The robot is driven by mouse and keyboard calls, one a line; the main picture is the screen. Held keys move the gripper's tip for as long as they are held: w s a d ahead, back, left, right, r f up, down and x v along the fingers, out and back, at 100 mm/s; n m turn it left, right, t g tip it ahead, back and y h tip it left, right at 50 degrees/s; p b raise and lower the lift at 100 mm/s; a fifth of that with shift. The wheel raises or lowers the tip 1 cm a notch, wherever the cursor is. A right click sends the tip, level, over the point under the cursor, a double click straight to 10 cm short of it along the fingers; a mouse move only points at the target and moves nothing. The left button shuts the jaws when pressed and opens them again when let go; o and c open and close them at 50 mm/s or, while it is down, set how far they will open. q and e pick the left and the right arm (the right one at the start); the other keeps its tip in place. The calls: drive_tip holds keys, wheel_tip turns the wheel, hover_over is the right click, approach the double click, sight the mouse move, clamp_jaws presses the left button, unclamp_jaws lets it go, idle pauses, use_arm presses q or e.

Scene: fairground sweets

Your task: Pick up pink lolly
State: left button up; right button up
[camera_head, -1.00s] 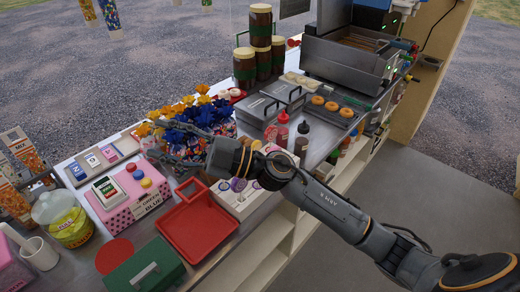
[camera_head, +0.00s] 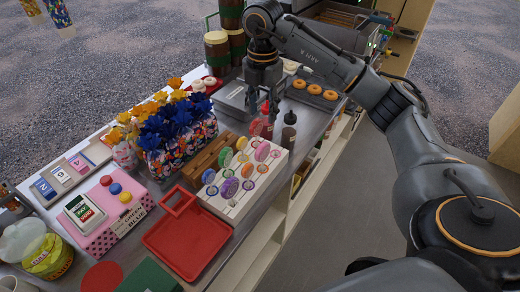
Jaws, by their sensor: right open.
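A white lolly stand (camera_head: 238,207) holds several round lollies in purple, green, orange and pinkish tones. A pinkish-purple lolly (camera_head: 262,152) is at its far right corner; at this size I cannot be sure that it is the pink one. My left gripper is not in view.
A dark sauce bottle (camera_head: 288,132) stands right of the gripper. Blue and orange flowers in patterned bags (camera_head: 182,145) stand left of the lollies. A red tray (camera_head: 187,243) lies in front. Doughnuts (camera_head: 314,89) sit on a tray behind.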

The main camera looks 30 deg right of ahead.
drive_tip(key=p, duration=0.2)
hover_over(263, 145)
drive_tip(key=f, duration=0.7)
drive_tip(key=shift+w, duration=0.3)
drive_tip(key=shift+s+f, duration=0.1)
drive_tip(key=shift+f, duration=0.45)
wheel_tip(263, 145, down, 4)
drive_tip(key=shift+s+r+p, duration=0.15)
drive_tip(key=shift+r+p, duration=0.05)
drive_tip(key=shift+p, duration=0.95)
drive_tip(key=shift+f, duration=0.5)
clamp_jaws()
